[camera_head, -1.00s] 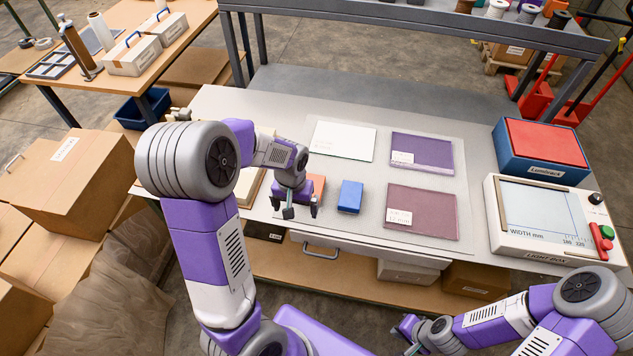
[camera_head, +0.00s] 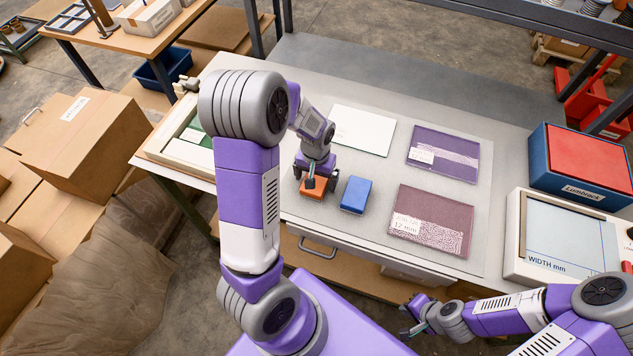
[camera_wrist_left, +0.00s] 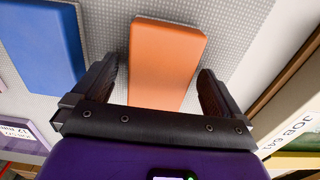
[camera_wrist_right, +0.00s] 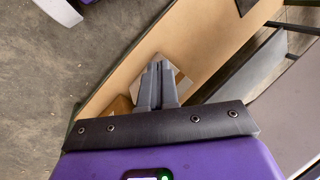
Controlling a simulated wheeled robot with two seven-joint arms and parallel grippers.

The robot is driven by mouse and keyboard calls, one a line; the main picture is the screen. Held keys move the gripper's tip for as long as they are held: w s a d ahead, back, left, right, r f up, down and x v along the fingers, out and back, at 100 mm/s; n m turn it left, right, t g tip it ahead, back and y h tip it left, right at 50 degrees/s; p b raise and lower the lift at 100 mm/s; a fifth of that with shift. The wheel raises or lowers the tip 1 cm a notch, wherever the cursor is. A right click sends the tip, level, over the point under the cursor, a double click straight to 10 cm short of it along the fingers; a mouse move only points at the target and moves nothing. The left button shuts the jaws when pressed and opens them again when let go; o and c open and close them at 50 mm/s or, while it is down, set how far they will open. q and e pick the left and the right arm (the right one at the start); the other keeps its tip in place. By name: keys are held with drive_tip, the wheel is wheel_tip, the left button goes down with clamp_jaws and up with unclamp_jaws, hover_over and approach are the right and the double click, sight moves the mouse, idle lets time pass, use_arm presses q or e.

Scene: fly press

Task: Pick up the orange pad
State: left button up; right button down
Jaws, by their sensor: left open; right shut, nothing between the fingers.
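The orange pad (camera_head: 313,188) lies on the grey mat of the workbench, left of a blue pad (camera_head: 356,195). In the left wrist view the orange pad (camera_wrist_left: 165,62) lies between the fingers of my left gripper (camera_wrist_left: 160,85). The fingers are open, one on each side, with gaps between them and the pad. In the head view my left gripper (camera_head: 316,178) is over the pad and hides part of it. My right gripper (camera_head: 410,318) is off the bench's front side; in the right wrist view its fingers (camera_wrist_right: 157,75) are together and empty.
Purple (camera_head: 443,153) and mauve (camera_head: 431,222) sheets and a white sheet (camera_head: 362,131) lie on the mat. A light box (camera_head: 520,262) and a blue-red Lumbrack box (camera_head: 580,163) stand at the right. A framed item (camera_head: 178,150) lies left of the pad.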

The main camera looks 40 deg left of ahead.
use_arm(q)
drive_tip(key=shift+f, duration=0.35)
drive_tip(key=shift+c, duration=0.5)
drive_tip(key=c, duration=1.1)
wheel_tip(320, 180, up, 10)
drive_tip(key=shift+r+p, duration=0.1)
drive_tip(key=shift+p, duration=1.1)
